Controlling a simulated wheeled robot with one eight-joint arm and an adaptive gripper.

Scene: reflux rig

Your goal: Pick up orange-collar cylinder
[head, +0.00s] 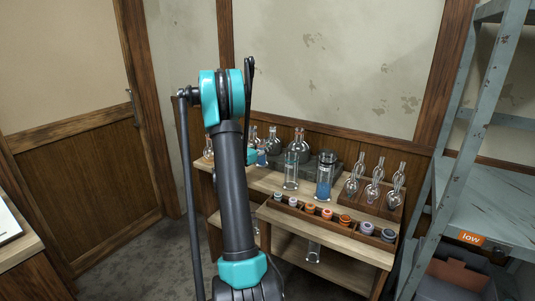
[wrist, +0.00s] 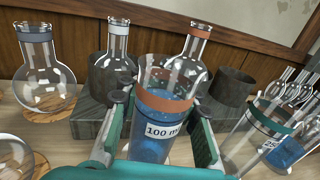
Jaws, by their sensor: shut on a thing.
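The orange-collar cylinder (wrist: 160,130) is clear glass with an orange band near its top, a "100 ml" label and blue liquid inside. It stands between the two fingers of my gripper (wrist: 163,108), which is shut on it from both sides. Its base is hidden in the wrist view, so I cannot tell whether it touches the table. In the head view my gripper (head: 254,155) is partly hidden behind my arm, with a bit of the blue-filled cylinder (head: 262,158) showing beside it.
Round flasks (wrist: 45,75) stand behind and left of my gripper, near dark blocks. The wooden table (head: 265,185) also holds an empty glass cylinder (head: 291,172), a blue-filled cylinder (head: 325,178), bulbed glassware (head: 375,182) and a tray of collars (head: 332,228). A grey shelf (head: 500,205) stands right.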

